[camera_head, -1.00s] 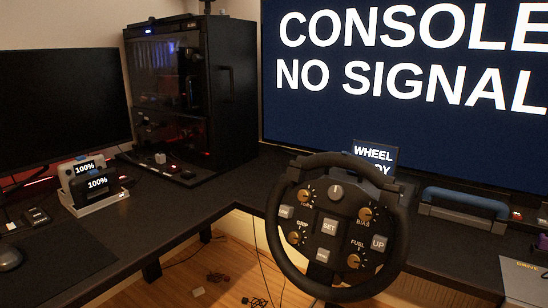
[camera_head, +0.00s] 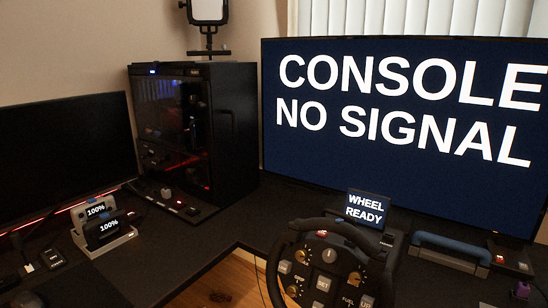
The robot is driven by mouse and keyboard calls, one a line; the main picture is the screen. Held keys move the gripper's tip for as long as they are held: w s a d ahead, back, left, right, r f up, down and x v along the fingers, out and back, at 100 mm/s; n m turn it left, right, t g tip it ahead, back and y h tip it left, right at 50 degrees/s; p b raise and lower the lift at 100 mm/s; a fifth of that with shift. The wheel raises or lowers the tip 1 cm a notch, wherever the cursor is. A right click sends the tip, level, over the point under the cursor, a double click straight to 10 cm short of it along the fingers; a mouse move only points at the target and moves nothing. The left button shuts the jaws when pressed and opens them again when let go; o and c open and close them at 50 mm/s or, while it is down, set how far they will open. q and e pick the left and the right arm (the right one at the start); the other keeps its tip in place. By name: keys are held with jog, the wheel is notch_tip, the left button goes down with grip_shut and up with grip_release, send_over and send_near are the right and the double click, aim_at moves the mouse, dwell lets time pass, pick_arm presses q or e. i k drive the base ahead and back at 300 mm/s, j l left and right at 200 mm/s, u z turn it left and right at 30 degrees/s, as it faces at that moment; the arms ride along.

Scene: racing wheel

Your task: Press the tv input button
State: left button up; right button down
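The large TV (camera_head: 400,185) stands at the back right and reads "CONSOLE NO SIGNAL" in white on dark blue. Its lower right part is in view above the desk. I cannot make out a button clearly marked as the TV input. Small dark boxes with red and white details (camera_head: 511,262) lie on the desk below the TV's right end; their labels are too small to read. Neither of my grippers is in view.
A racing wheel (camera_head: 328,270) stands at the front centre, with a "WHEEL READY" display (camera_head: 366,208) behind it. A grey and blue device (camera_head: 450,247) lies right of it. A black PC case (camera_head: 198,130), controllers on a dock (camera_head: 104,238) and a dark monitor (camera_head: 62,155) are left.

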aim_at(521, 265)
jog(key=z, duration=1.6)
jog(key=i+l+z, duration=0.4)
jog(key=i+j, duration=0.05)
jog(key=j, duration=0.05)
